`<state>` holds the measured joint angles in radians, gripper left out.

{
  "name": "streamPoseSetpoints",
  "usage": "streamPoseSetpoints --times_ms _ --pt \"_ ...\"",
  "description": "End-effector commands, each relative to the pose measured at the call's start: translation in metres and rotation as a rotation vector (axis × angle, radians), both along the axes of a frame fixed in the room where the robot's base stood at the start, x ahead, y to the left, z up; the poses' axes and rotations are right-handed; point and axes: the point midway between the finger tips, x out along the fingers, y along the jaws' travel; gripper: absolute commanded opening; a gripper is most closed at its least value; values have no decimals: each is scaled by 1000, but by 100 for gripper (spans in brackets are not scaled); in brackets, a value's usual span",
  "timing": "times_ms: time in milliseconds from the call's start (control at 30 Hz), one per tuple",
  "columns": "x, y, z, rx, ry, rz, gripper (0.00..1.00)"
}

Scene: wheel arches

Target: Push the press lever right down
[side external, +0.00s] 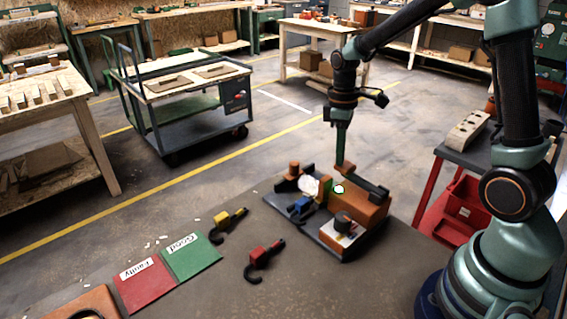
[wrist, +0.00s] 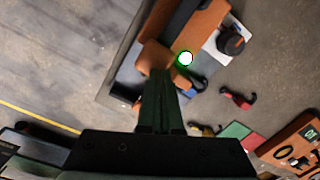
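The press stands on a dark base (side external: 345,256) in the side external view, with an orange body (side external: 362,212). Its dark lever (side external: 378,190) lies low along the top of the body, with an orange pad (side external: 345,168) at its far end. My gripper (side external: 341,160) points straight down with its tips at the pad, seemingly touching it. In the wrist view the shut fingers (wrist: 158,76) meet the orange pad (wrist: 155,55) and hide part of it. A round lamp (side external: 339,189) on the body glows white-green; it also shows in the wrist view (wrist: 185,58).
A blue-and-black clamp piece (side external: 302,206) sits on the base. Yellow (side external: 228,223) and red (side external: 264,257) hooked pieces lie on the table. A green Good mat (side external: 192,257) and red Faulty mat (side external: 145,287) lie left. A red cart (side external: 465,205) stands right.

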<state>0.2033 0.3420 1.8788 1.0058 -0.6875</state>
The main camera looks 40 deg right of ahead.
Motion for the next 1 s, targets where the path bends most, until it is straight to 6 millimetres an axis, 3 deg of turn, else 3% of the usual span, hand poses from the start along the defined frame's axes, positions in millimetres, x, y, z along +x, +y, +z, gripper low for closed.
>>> streamPoseSetpoints --times_ms 133,567,1000 --pt "13 6 4 -2 -6 4 0" --pt "15 6 14 -4 -11 2 0" --pt "22 5 97 -4 -11 2 0"
